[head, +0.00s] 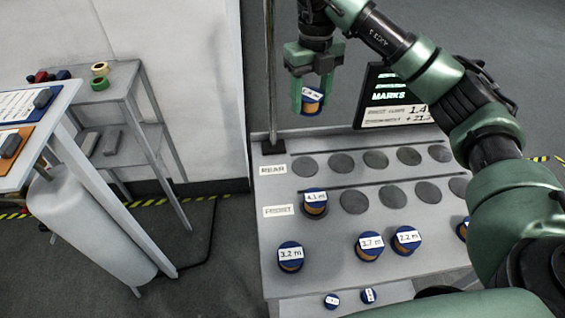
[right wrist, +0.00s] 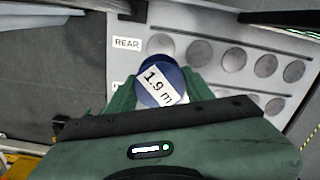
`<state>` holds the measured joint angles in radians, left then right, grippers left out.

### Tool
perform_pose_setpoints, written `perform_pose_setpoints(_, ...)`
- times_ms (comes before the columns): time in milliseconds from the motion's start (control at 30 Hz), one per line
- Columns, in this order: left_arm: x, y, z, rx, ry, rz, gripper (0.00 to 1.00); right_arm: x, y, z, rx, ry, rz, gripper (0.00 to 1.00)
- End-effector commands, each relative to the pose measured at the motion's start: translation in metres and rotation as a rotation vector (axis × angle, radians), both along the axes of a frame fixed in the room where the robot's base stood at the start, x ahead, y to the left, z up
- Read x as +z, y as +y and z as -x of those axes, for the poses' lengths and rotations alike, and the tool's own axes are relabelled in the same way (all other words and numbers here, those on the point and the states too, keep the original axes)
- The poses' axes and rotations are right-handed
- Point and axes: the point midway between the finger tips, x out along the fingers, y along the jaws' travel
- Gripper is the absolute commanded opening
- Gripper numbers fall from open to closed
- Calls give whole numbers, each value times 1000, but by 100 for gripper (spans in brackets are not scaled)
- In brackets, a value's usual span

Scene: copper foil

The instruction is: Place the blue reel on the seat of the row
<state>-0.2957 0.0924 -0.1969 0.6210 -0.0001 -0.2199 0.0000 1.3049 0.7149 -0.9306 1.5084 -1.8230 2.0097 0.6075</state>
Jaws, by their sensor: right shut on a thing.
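My right gripper (head: 311,101) is shut on a blue reel (head: 312,97) with a white label, held above the board's rear-left area. In the right wrist view the reel (right wrist: 160,82) reads 1.9 m and sits between the green fingers (right wrist: 155,95). The grey board (head: 330,235) has a rear row of dark round seats, all bare, starting at the leftmost rear seat (head: 304,166). The front row's leftmost position bears a labelled blue reel (head: 314,199); the visible seats to its right, such as this one (head: 354,202), are bare. My left gripper is not in view.
Labelled blue reels stand nearer me: 3.2 m (head: 291,257), 2.7 m (head: 369,246) and 2.2 m (head: 406,240). Another (head: 462,230) is partly hidden by my arm. An upright post (head: 270,80) stands at the board's rear-left corner. A dark screen (head: 395,100) stands behind the board.

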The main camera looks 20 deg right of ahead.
Motion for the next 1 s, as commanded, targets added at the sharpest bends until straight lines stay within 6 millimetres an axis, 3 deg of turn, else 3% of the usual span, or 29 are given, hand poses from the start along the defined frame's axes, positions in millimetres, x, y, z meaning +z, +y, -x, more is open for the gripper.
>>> perform_pose_setpoints(300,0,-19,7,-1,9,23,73,-66,-2,2,-4,9,0,11)
perform_pose_setpoints(600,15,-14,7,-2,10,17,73,-137,-2,2,-3,5,-1,11)
perform_pose_setpoints(1000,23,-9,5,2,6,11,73,-178,-2,2,-4,5,-1,11)
